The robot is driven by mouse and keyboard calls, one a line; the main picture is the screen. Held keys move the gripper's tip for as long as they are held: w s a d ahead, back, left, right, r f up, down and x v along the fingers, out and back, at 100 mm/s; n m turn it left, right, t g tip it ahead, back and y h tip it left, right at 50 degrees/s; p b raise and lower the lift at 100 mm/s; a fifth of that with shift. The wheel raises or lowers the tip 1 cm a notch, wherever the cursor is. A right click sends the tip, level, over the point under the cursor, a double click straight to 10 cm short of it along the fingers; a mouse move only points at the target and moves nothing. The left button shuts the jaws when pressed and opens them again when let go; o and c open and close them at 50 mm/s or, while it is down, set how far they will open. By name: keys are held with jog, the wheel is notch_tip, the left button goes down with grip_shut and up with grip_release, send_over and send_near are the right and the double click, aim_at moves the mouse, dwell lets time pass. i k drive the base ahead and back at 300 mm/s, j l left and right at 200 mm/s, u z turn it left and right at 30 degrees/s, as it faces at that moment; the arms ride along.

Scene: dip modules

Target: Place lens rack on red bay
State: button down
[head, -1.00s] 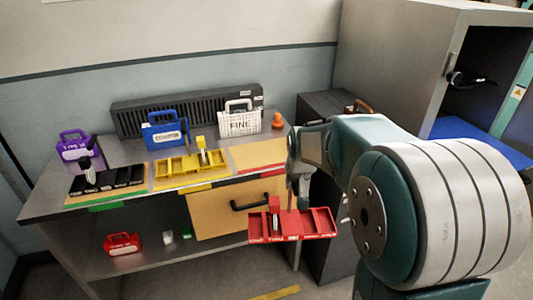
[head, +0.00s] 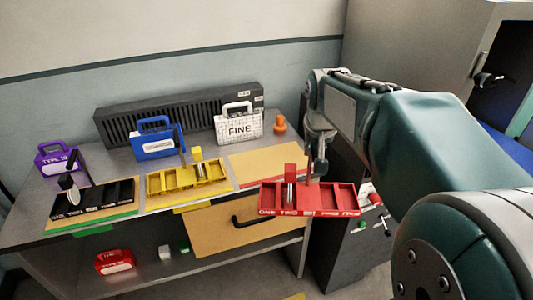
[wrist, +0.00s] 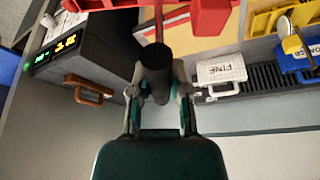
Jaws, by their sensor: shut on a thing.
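The red lens rack (head: 330,197), a tray with several compartments and an upright post, hangs level in the air. My gripper (head: 318,150) is shut on its post. In the wrist view my gripper (wrist: 158,88) closes around the dark post end, and part of the red rack (wrist: 205,15) shows at the top. The red bay (head: 262,163) is an empty tan patch with a red front edge on the bench, right of the yellow rack. The held rack appears in front of and to the right of this bay, apart from the bench top.
A yellow rack (head: 164,189) and a black rack (head: 92,202) stand left on the bench. Blue (head: 152,144), purple (head: 55,163) and white (head: 238,126) cases stand behind. An orange object (head: 280,124) is near the bay. A dark cabinet (head: 350,240) stands right.

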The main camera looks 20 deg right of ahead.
aim_at(271, 161)
jog(key=i, duration=1.05)
